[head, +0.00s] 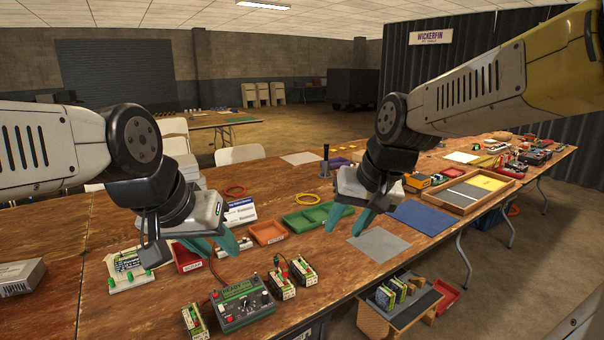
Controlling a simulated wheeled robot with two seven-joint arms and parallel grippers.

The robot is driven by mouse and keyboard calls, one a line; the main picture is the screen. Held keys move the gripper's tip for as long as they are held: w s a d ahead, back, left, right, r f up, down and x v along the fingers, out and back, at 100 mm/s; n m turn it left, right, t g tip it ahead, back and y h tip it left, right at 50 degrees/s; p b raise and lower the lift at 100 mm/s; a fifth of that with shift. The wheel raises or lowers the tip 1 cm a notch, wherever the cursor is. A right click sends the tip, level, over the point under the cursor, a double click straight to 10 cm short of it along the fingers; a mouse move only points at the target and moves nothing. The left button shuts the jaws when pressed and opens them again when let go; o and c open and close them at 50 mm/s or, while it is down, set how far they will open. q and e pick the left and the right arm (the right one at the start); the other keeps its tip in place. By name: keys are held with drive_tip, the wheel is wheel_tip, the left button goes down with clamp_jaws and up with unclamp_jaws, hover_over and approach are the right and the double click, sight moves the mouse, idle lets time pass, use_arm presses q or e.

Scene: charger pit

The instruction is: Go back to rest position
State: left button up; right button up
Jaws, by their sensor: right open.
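My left gripper (221,254) hangs over the wooden table, its two teal fingers pointing down and apart, with nothing seen between them. It is above and behind the green charger (243,304), near the red tray (186,256), which it partly hides. My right gripper (346,230) is open and empty, its teal fingers spread over the table between the green tray (305,217) and the grey mat (379,244). It covers part of the table behind it. Both arms reach forward from the picture's sides.
Battery packs (304,270) stand beside the charger on the wooden table (334,257). An orange tray (268,232), a blue mat (427,217) and a divided wooden tray (463,200) lie further back. A low stand (404,309) with packs is below the front edge. Open floor lies right.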

drive_tip(key=s+d+r+t+h, duration=0.1)
drive_tip(key=s+d, duration=0.4)
drive_tip(key=s, duration=0.4)
drive_tip(key=shift+s+d+r+t, duration=0.2)
drive_tip(key=shift+s+d+t, duration=0.1)
idle(0.4)
